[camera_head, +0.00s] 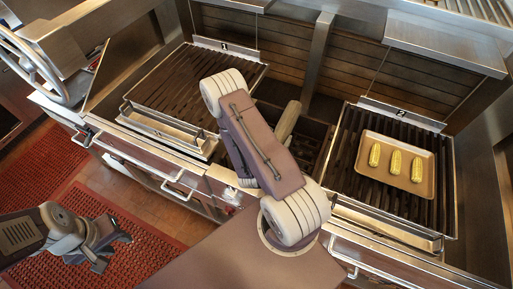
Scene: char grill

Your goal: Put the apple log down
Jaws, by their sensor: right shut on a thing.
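A pale brown apple log (288,120) shows in the head view just right of my right arm, above the dark opening between the two grills. It is tilted, and its lower part is hidden by my arm. My right gripper is mostly hidden behind my own arm links and is shut on the log. I cannot tell whether the log touches anything below. My left gripper (114,252) is at the lower left, open and empty, over the red floor mat and away from the log.
A dark slatted grill (195,85) lies left of the opening and another grill (346,150) lies right. A tan tray (425,163) with three corn cobs (396,162) sits on the right grill. A metal post (317,60) stands behind the opening. Red mats (150,250) cover the floor.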

